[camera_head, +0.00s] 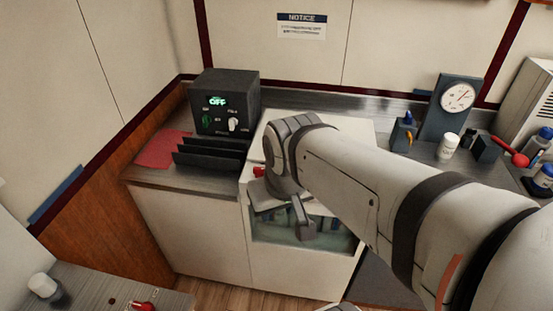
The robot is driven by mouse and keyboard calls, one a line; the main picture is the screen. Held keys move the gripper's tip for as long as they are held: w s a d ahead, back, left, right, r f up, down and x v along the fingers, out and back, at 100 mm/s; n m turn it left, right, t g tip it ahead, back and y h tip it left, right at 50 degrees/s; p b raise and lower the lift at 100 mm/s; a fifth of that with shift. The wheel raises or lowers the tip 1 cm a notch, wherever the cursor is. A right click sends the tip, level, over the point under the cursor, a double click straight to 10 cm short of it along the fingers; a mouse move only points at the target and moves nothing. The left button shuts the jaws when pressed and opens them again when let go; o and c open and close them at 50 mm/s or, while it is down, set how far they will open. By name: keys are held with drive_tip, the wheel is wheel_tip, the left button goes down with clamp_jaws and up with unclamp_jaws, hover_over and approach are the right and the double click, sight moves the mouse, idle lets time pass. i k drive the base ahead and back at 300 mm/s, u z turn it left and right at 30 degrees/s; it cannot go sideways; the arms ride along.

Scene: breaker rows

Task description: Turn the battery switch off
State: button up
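No label that I can read marks a battery switch. A black box (225,104) on the back left counter has a lit green display (217,101) reading OFF, a green control (207,119) and a white knob (233,124). A small red part (259,172) shows at the white cabinet's top, just left of my wrist. Another red knob (143,306) is at the bottom left, cut by the frame edge. My gripper (303,218) hangs below my wrist in front of the cabinet's glass front. Its fingers are partly hidden, so its opening and contact are unclear.
Black upright plates (212,154) and a red mat (163,149) lie before the box. A dial gauge (457,97), a white-capped jar (448,147) and a red-ended handle (520,159) stand at right. Bottles (543,174) crowd the right edge. Floor (215,287) shows below the cabinets.

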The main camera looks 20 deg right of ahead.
sight(258, 172)
drive_tip(key=u, duration=1.1)
drive_tip(key=k, duration=0.8)
drive_tip(key=z, duration=0.9)
drive_tip(key=i, duration=0.95)
drive_tip(key=z, duration=0.05)
